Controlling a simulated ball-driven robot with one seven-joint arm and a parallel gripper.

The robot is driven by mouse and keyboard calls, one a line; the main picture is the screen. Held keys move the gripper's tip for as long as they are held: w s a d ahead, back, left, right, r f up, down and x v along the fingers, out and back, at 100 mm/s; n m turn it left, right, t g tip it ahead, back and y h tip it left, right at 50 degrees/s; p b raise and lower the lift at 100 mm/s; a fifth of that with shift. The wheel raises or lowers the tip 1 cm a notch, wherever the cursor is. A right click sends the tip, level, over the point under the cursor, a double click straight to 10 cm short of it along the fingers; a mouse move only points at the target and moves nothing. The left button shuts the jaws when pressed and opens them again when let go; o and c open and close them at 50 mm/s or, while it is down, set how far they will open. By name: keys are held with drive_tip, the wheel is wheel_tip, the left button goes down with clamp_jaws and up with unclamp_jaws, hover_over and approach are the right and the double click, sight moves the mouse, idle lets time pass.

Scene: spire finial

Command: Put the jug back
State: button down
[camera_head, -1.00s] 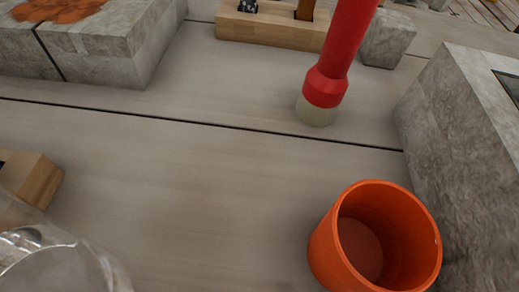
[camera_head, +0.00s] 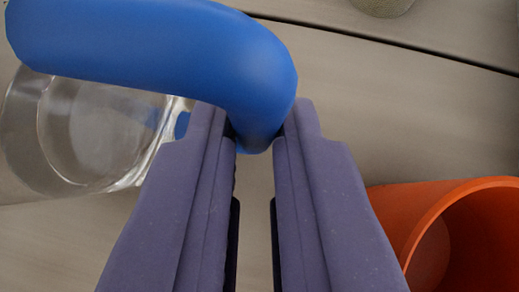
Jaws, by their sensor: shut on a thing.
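The jug (camera_head: 85,135) has a clear, see-through body at the left of the view and a thick blue handle (camera_head: 165,40) that curves across the upper left. My gripper (camera_head: 257,142) reaches up from the bottom middle. Its two purple-grey fingers are shut on the blue handle, with the end of the handle's bend between the fingertips. The left finger hides part of the jug's right side. I cannot tell whether the jug's base touches the surface.
An orange cup (camera_head: 430,235) stands close to the right finger at the lower right, cut off by the frame. A pale, roundish base (camera_head: 383,4) shows at the top edge. The grey plank surface (camera_head: 400,110) between them is clear, with a dark seam.

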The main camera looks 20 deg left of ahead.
drive_tip(key=shift+r, duration=0.1)
drive_tip(key=c, duration=1.1)
unclamp_jaws()
drive_tip(key=shift+c, duration=0.2)
